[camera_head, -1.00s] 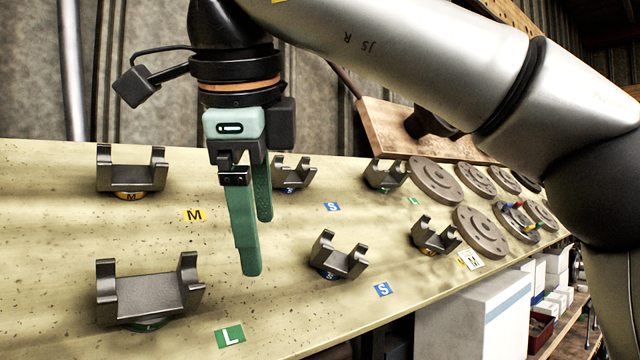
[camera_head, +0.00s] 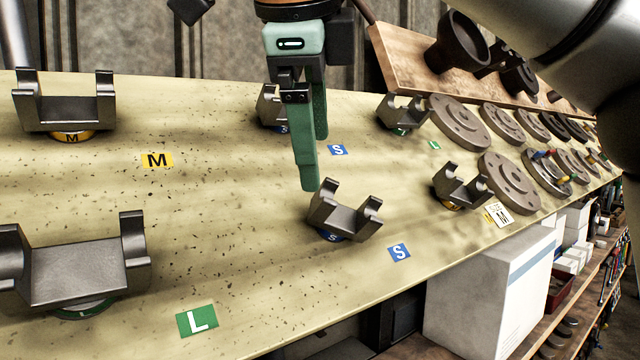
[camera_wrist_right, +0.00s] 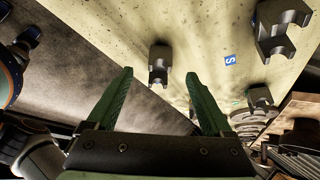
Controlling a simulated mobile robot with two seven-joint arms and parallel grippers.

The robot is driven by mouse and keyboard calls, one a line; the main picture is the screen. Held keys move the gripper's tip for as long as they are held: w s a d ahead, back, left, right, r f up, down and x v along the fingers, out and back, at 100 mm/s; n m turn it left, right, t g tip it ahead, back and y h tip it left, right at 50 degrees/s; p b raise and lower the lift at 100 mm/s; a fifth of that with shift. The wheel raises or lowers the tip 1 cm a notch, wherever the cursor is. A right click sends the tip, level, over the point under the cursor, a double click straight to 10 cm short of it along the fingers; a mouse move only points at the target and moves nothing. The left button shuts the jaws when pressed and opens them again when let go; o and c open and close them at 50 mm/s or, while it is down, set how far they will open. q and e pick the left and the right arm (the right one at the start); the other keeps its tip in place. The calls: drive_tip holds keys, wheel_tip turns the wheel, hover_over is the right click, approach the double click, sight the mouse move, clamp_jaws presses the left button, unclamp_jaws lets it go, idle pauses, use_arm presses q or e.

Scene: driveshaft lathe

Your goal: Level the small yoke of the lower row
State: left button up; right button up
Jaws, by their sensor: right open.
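The small yoke of the lower row (camera_head: 345,217) is a dark grey U-shaped part on a blue S-marked disc, right of centre in the head view. Its base slopes down to the right in the picture. My right gripper (camera_head: 314,162) has green fingers and is open and empty, pointing down above and behind this yoke, apart from it. In the right wrist view, what looks like the same yoke (camera_wrist_right: 159,65) shows beyond and between the two open fingertips. The blue S label (camera_head: 399,252) lies in front of it. My left gripper is out of view.
The lower row also holds a large yoke (camera_head: 75,265) and a medium yoke (camera_head: 460,187). Upper-row yokes stand behind; the small one (camera_head: 270,108) is partly hidden by my gripper. Round flanges (camera_head: 509,182) lie at right. The bench around the L label (camera_head: 197,321) is clear.

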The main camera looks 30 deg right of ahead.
sight(321, 198)
drive_tip(key=x, duration=0.9)
drive_tip(key=shift+w+d+f, duration=0.15)
drive_tip(key=shift+d+f, duration=0.05)
clamp_jaws()
idle(0.3)
idle(0.9)
drive_tip(key=shift+r, duration=0.1)
idle(0.9)
